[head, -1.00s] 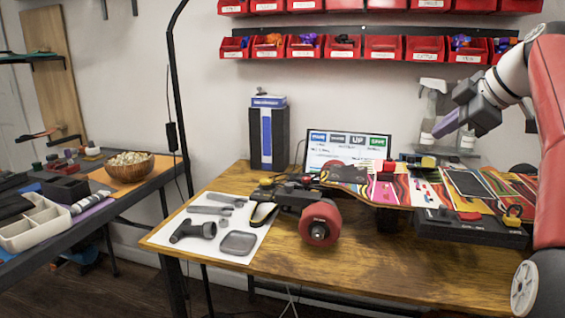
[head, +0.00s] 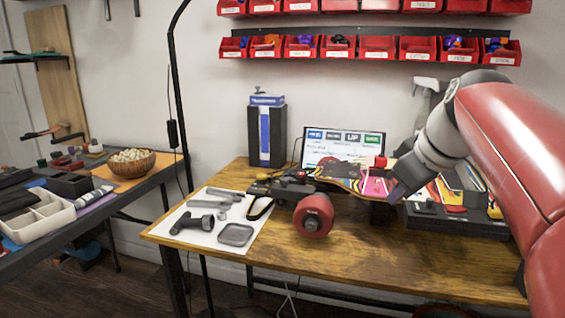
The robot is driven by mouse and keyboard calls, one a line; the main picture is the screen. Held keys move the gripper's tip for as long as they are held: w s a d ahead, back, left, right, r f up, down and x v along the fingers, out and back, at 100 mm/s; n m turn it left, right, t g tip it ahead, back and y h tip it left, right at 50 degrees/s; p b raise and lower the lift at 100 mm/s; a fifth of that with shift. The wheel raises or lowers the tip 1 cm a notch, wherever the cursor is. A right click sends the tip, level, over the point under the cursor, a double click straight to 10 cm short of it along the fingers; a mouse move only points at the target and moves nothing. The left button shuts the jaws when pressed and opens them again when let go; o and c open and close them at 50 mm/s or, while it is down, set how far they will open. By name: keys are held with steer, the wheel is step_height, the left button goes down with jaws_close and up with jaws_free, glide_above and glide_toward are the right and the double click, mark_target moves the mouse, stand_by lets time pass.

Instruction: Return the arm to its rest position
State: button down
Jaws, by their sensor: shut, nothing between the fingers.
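My gripper (head: 392,197) is at the end of my red and grey arm, which reaches in from the right of the head view. Its dark, purplish fingers point down and left, in front of the right part of the skateboard (head: 345,181). They look shut with nothing held. I cannot tell whether they touch the board. My arm hides much of the board's right part and some of what lies there.
The wooden workbench (head: 270,262) holds a white sheet with tools (head: 205,240), a red wheel (head: 313,216), a screen (head: 345,143) and a black-and-blue box (head: 266,135). Red bins (head: 378,48) hang above. A side table with a bowl (head: 131,162) stands left. The bench front is clear.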

steer(key=s+a+f+m+h, duration=0.1)
steer(key=s+a+f+m, duration=0.1)
steer(key=s+f, duration=0.7)
steer(key=s+a+f+m+g, duration=0.1)
steer(key=s+a+f+m, duration=0.2)
steer(key=s+f, duration=0.6)
step_height(320, 180, down, 3)
steer(key=shift+r+m+h, duration=0.1)
steer(key=shift+m+h, duration=0.3)
steer(key=shift+m, duration=0.7)
